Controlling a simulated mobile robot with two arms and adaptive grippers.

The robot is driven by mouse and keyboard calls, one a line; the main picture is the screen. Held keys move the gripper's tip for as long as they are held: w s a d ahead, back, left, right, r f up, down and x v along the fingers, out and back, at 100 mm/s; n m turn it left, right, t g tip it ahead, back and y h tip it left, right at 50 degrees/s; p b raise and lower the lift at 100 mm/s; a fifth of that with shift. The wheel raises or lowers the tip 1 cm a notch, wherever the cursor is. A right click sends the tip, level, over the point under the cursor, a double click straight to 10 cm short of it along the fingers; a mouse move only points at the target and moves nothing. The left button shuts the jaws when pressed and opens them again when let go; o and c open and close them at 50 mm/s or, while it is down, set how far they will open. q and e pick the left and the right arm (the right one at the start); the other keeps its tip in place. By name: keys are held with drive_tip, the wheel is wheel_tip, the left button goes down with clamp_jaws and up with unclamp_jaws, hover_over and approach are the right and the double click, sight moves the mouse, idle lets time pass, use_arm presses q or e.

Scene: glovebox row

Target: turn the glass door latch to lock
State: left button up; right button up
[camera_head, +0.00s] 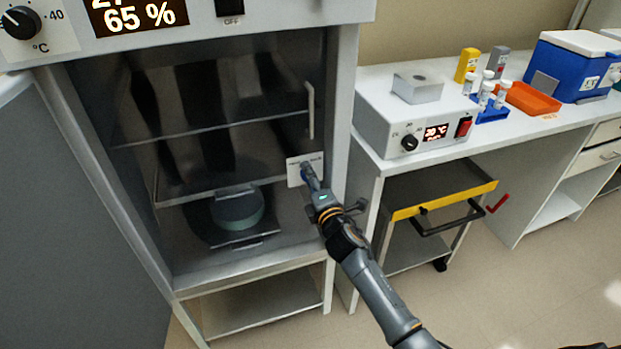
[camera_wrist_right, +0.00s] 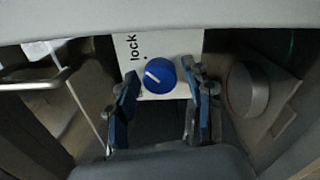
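The latch is a round blue knob (camera_wrist_right: 161,75) with a white pointer line, on a white plate (camera_wrist_right: 187,42) marked "lock" beside a small black dot. The pointer line slants toward the upper left, on the side of the lettering. In the head view the plate (camera_head: 293,177) sits at the right edge of the glass door (camera_head: 140,172), and my gripper mostly hides the knob. My right gripper (camera_wrist_right: 163,98) is open, with one blue-padded finger on each side of the knob. Small gaps seem to show; contact is unclear. My left gripper is out of view.
The door's vertical handle (camera_head: 311,110) stands above the plate. A round teal-topped item (camera_head: 238,209) is behind the glass. To the right are a white bench (camera_head: 375,80) with a heater box (camera_head: 378,122) and a yellow-edged cart (camera_head: 445,200).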

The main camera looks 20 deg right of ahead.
drive_tip(key=s, duration=1.2)
drive_tip(key=shift+d, duration=0.2)
